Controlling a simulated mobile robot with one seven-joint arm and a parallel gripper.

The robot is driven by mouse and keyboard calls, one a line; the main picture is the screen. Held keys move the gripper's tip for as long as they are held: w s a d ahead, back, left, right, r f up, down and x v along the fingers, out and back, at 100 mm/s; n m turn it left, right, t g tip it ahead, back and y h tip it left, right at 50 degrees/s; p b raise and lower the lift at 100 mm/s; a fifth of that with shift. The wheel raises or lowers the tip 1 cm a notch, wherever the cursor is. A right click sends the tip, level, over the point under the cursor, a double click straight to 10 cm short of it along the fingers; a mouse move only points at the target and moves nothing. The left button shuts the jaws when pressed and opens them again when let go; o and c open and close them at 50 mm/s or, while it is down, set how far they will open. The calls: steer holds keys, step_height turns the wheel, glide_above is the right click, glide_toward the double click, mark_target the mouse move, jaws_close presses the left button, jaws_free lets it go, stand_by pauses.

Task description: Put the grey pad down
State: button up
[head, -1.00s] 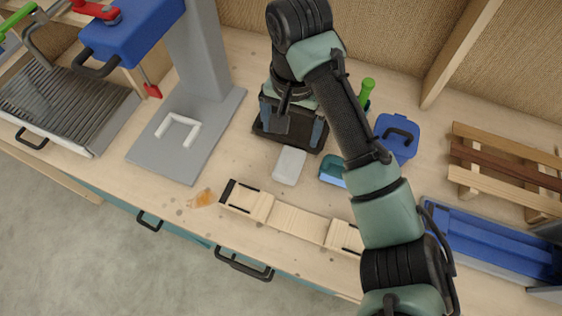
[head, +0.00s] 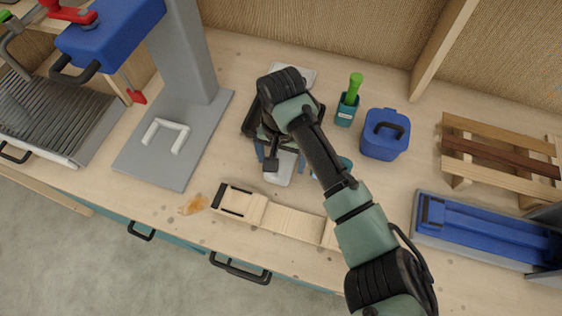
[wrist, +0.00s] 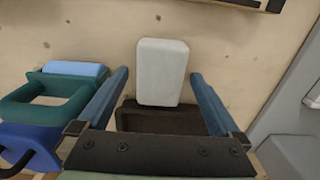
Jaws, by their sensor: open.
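The pale grey pad (head: 278,180) lies on the wooden bench, behind the long pale wooden form (head: 285,217). In the wrist view the pad (wrist: 162,70) appears as a rounded block between my two blue fingertips. My gripper (head: 281,160) is open, pointing down over the pad, with one finger on each side. In the wrist view gaps show between the pad and both fingers, so it is not gripped. My wrist hides part of the pad in the head view.
A grey press base with a white bracket (head: 165,135) is left.

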steer(key=shift+f, duration=0.15)
steer(key=c, duration=1.4)
